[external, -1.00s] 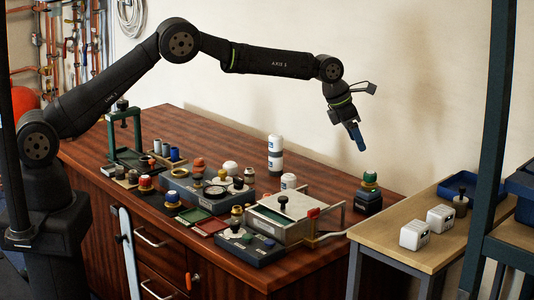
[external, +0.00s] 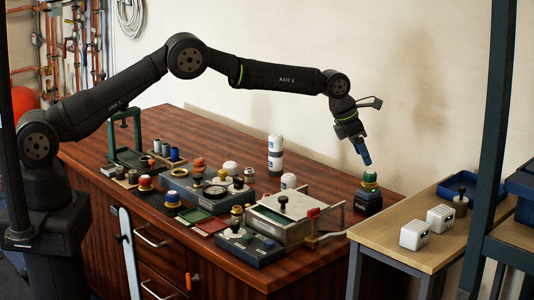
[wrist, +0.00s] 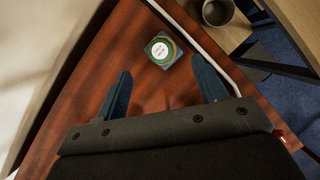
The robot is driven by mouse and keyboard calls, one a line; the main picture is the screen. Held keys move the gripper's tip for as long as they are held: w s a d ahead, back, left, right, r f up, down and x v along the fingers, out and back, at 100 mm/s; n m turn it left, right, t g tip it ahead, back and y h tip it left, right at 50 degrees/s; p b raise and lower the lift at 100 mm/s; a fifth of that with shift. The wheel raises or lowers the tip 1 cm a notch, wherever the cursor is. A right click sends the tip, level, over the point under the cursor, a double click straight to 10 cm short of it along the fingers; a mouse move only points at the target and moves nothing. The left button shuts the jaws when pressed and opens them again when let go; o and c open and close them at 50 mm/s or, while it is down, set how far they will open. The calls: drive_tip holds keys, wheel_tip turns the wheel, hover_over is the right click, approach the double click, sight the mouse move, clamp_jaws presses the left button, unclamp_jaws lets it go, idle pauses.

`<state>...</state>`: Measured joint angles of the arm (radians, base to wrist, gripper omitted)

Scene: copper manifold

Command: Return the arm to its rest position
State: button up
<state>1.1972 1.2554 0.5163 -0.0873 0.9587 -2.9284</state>
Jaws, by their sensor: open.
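My gripper (external: 362,152) hangs from the outstretched arm above the right end of the wooden bench (external: 330,175), its blue fingers angled down. In the wrist view my gripper (wrist: 163,88) shows two blue fingers spread wide with nothing between them. A dark block with a green and yellow top (external: 369,192) stands on the bench just below the fingertips, apart from them. In the wrist view this block (wrist: 163,50) lies beyond the fingertips, near the bench edge.
A grey box with a black knob (external: 283,218) and several small fittings crowd the bench's middle. A white bottle (external: 275,155) stands behind them. A lower side table (external: 393,233) at right holds white blocks (external: 414,236). A dark post (external: 490,140) rises at right. Space above the bench is open.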

sight(370, 173)
drive_tip(key=shift+x, duration=3.85)
drive_tip(key=shift+a, duration=0.1)
